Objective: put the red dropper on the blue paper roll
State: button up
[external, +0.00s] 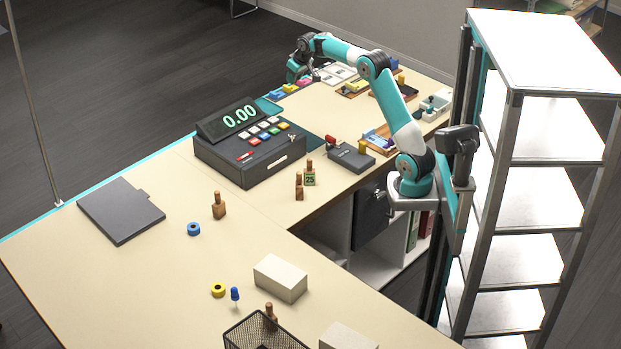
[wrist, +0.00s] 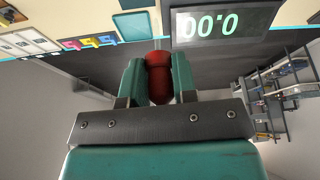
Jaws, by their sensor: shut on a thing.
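My gripper (external: 303,76) is at the far end of the table in the external view, beyond the cash register. In the wrist view its two teal fingers (wrist: 157,80) are shut on the red dropper (wrist: 158,72), which shows as a dark red rounded body between them. The blue paper roll (external: 193,229) lies on the near-left part of the table, well away from my gripper. Its top looks bare, with a hole in the middle.
The cash register (external: 250,150) stands between my gripper and the blue roll. Wooden bottles (external: 219,206), a yellow roll (external: 218,290), a blue dropper (external: 235,294), a white box (external: 281,278) and a wire basket (external: 262,332) are nearby. A dark folder (external: 120,211) lies left.

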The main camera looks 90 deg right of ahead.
jog(key=s+d+m, duration=0.3)
jog(key=s+d, duration=0.9)
jog(key=shift+n+g+h, duration=0.3)
jog(key=shift+h, duration=0.1)
jog(key=shift+w+a+f+p, duration=0.15)
jog(key=shift+f+p, duration=0.55)
jog(key=shift+f, duration=3.55)
jog(key=shift+w+a+f+p, duration=0.1)
jog(key=shift+f+p, duration=0.55)
jog(key=shift+f, duration=3.55)
jog(key=shift+w+a+f+p, duration=0.15)
jog(key=shift+f+p, duration=0.55)
jog(key=shift+f, duration=3.55)
jog(key=shift+f, duration=0.1)
jog(key=o, duration=0.4)
jog(key=shift+f, duration=0.1)
jog(key=o, duration=0.5)
jog(key=shift+r, duration=0.45)
jog(key=b+v, duration=0.3)
jog(key=v, duration=0.8)
jog(key=shift+s+a+r, duration=0.1)
jog(key=shift+s+r, duration=0.05)
jog(key=shift+r, duration=0.1)
